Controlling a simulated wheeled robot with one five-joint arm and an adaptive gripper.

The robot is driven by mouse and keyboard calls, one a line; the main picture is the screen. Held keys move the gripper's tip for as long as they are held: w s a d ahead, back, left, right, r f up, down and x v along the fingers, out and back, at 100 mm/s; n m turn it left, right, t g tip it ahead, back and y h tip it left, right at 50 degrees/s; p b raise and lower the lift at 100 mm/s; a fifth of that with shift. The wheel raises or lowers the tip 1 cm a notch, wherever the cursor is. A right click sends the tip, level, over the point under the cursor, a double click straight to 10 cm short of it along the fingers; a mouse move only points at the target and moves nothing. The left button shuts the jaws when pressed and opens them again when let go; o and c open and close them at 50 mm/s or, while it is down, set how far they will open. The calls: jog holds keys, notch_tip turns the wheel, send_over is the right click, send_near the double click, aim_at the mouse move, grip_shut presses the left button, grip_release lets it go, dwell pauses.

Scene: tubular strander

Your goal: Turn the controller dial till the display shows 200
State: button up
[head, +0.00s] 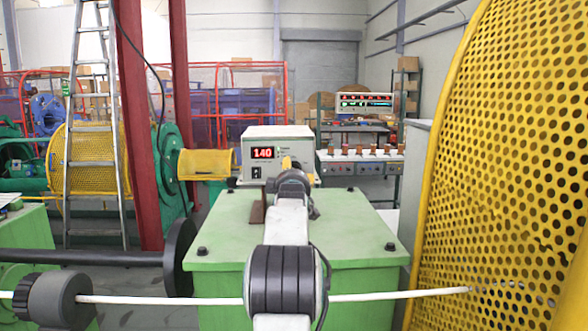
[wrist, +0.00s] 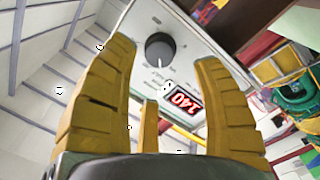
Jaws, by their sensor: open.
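The controller (head: 252,172) is a pale box on the green machine housing, and its red display (head: 263,152) reads 140. In the wrist view the display (wrist: 180,101) appears rotated. The dark round dial (wrist: 160,48) sits on the controller's panel, in the gap between my fingertips as seen there. My gripper (wrist: 165,54) has its yellow fingers spread apart and empty, with no clear contact on the dial. In the head view my gripper (head: 291,164) is in front of the controller's right part and hides the dial.
The green housing (head: 230,225) has bolts on its top. A yellow perforated guard (head: 510,130) rises close on the right. A white cable (head: 390,296) crosses low in front. A red column (head: 140,120) and a ladder (head: 92,120) stand left.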

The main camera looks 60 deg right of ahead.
jog(key=shift+p+x, duration=2)
jog(key=shift+x, duration=1.2)
jog(key=c, duration=1.2)
